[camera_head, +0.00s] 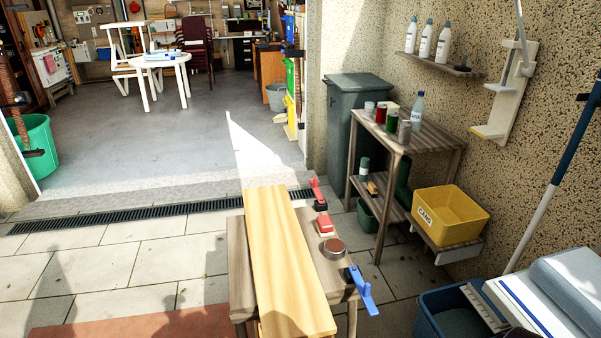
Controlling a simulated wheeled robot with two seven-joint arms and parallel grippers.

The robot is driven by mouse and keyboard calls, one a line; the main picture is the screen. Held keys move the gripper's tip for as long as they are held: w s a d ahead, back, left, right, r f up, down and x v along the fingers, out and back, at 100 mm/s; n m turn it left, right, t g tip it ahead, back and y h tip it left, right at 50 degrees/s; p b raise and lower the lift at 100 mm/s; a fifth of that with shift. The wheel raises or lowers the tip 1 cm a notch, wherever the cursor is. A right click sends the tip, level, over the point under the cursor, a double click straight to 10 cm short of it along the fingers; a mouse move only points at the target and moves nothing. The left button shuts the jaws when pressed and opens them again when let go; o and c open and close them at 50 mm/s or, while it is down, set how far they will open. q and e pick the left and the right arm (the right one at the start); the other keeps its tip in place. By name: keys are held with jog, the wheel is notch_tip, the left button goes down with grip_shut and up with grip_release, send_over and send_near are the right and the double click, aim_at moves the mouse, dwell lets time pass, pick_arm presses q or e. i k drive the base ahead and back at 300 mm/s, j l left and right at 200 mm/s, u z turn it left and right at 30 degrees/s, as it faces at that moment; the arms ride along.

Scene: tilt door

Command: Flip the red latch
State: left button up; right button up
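A red latch (316,189) with a dark base stands on the right edge of a small wooden bench (238,260), near its far end. Its red lever points up and leans slightly left. A small red block (325,223) sits just nearer on the bench; I cannot tell whether it belongs to the latch. A blue latch (362,291) is at the near right corner of the bench. Neither of my grippers is in the head view.
A long light plank (285,260) lies along the bench. A round brown-topped object (333,248) sits between the latches. To the right are a wooden shelf (430,133) with cans, a yellow bin (450,214) and a blue tub (432,312). Paved floor lies left.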

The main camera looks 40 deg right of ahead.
aim_at(314, 183)
jog(key=i+j+z, duration=0.2)
jog(key=z, duration=0.15)
jog(key=i+j+z, duration=0.7)
jog(key=k, duration=0.05)
